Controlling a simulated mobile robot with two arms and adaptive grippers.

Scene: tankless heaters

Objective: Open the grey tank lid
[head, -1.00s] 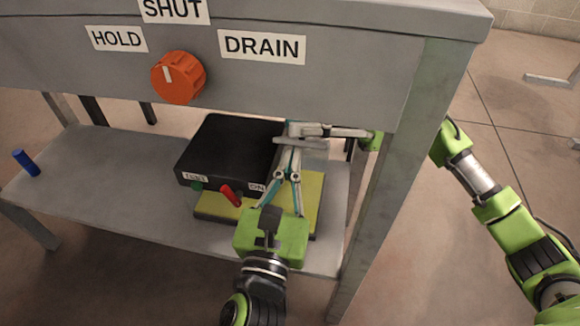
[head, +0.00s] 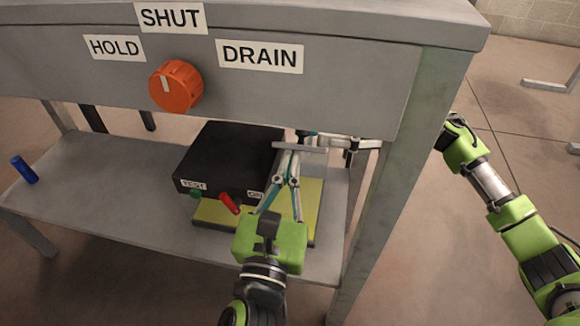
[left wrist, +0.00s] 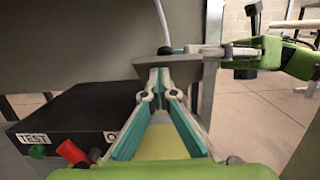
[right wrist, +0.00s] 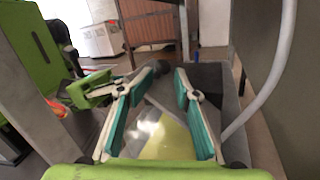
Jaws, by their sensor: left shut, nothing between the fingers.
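A narrow grey plate (head: 299,147) shows beside the black box, above the tips of my left gripper. I cannot tell whether it is the tank lid. It also shows in the left wrist view (left wrist: 170,64), just beyond the left fingertips. My left gripper (head: 288,150) is shut and empty, pointing away under the bench. My right gripper (right wrist: 169,70) reaches in from the right, behind the bench leg. Its fingers are at the plate, with a narrow gap between the tips. Whether they grip it is unclear.
The black box (head: 228,158) has TEST and partly covered labels, a green button (head: 196,193) and a red lever (head: 229,203). A yellow slab (head: 313,205) lies below. The orange knob (head: 176,87) is on the bench front.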

